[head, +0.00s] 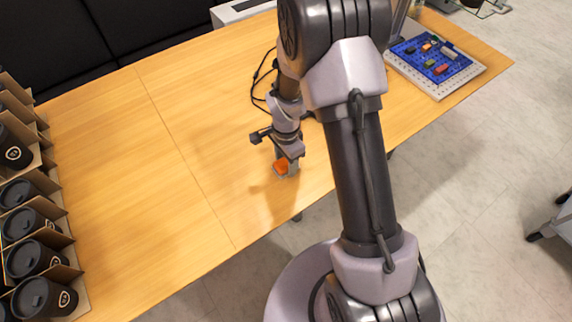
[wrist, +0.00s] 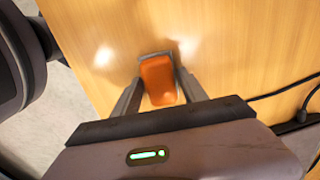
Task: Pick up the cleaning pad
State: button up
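The cleaning pad is a small orange block (wrist: 158,80), and it also shows in the head view (head: 281,168) near the front edge of the wooden table. My gripper (wrist: 160,88) is right over it, pointing down, with one finger on each side of the pad. In the wrist view the fingers stand apart, with small gaps between them and the pad's sides. In the head view my gripper (head: 286,170) is low at the table top.
A black cable (wrist: 285,92) lies on the table to the right in the wrist view. Boxes of dark lidded cups (head: 30,255) stand at the table's left. A blue board with small coloured parts (head: 435,58) lies at the right. The table's left middle is clear.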

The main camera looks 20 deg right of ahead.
aim_at(286, 161)
jog(key=c, duration=0.8)
jog(key=shift+r, duration=0.25)
jog(key=shift+c, duration=0.2)
notch_tip(286, 161, up, 3)
jog(key=shift+r+p, duration=0.2)
jog(key=shift+p, duration=0.9)
jog(key=s+d+p, duration=0.1)
jog(key=s+d, duration=0.3)
jog(key=s, duration=0.3)
jog(key=s+d+r+p, duration=0.1)
jog(key=s+d, duration=0.2)
jog(key=s, duration=0.4)
jog(key=shift+d, duration=0.4)
